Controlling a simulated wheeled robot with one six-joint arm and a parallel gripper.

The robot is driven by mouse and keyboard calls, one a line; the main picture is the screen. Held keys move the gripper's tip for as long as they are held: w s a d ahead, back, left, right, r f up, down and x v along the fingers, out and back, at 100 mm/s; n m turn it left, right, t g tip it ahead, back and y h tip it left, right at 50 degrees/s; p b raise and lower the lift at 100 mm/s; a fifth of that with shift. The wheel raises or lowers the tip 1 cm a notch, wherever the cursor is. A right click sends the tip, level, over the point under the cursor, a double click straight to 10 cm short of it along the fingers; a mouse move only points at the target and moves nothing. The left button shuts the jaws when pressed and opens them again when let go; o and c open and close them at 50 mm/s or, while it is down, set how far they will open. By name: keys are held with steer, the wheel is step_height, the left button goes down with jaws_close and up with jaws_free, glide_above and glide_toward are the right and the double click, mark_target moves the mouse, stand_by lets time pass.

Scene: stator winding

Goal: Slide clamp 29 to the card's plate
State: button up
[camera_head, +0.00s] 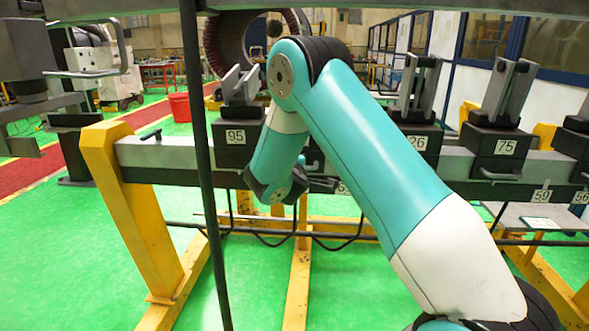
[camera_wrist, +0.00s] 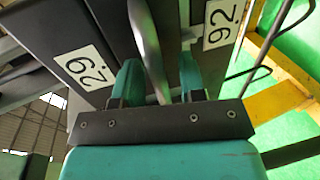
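In the head view my arm hides most of this area. A small pale card (camera_head: 540,223) lies on a grey plate at the lower right.
A grey rail (camera_head: 160,152) on yellow supports (camera_head: 135,205) carries clamps labelled 95 (camera_head: 236,137), 26 (camera_head: 417,143) and 75 (camera_head: 505,147). A dark vertical rod (camera_head: 203,150) stands in front. Cables hang below the rail. Green floor is open at the left.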

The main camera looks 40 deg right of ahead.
steer(key=b+v, duration=0.4)
steer(key=v, duration=1.3)
steer(key=shift+a, duration=0.2)
steer(key=s+a+f+m+g+y+p, duration=0.2)
steer(key=s+a+m+g+y+p, duration=0.25)
steer(key=s+a+g+y, duration=0.4)
steer(key=s+a+r+n+g+y, duration=0.1)
steer(key=s+a+r+y, duration=0.2)
steer(key=s+a, duration=0.3)
steer(key=s+a+r+n+g+y+p, duration=0.1)
steer(key=s+a+r+g+y, duration=0.1)
steer(key=s+a+r, duration=0.3)
steer(key=s+a+y, duration=0.1)
steer(key=s, duration=0.3)
steer(key=shift+s+a+r+p, duration=0.25)
steer(key=shift+s+r+p, duration=0.05)
steer(key=shift+s+r, duration=0.1)
